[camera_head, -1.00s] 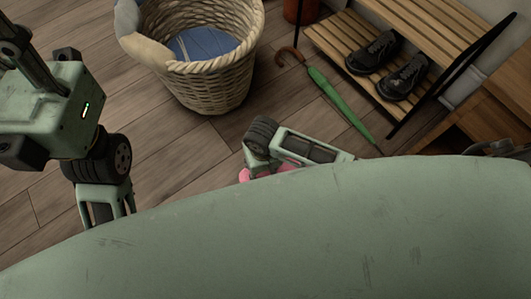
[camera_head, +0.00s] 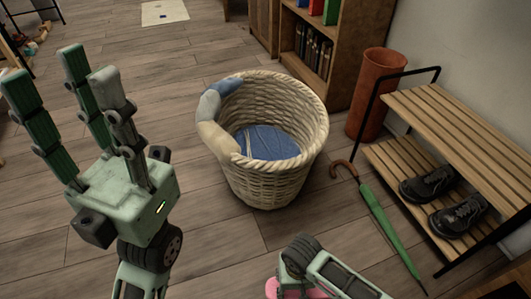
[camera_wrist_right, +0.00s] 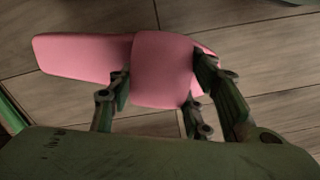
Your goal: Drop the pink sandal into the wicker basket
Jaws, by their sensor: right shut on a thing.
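The pink sandal (camera_wrist_right: 165,70) is between the fingers of my right gripper (camera_wrist_right: 165,108) in the right wrist view, with wood floor beyond it. A small pink part of it (camera_head: 292,289) shows at the bottom edge of the head view, mostly hidden by my right wrist. The wicker basket (camera_head: 268,187) stands upright on the floor ahead, with a blue cloth (camera_head: 265,142) inside and a pale, bluish cloth over its left rim. The right gripper is in front of the basket, apart from it. My left gripper (camera_head: 85,85) is open and empty, fingers up, left of the basket.
A green umbrella (camera_head: 388,228) lies on the floor right of the basket. A slatted shoe rack (camera_head: 450,130) holds black shoes (camera_head: 458,215). A terracotta cylinder (camera_head: 376,95) and a bookcase (camera_head: 340,50) stand behind.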

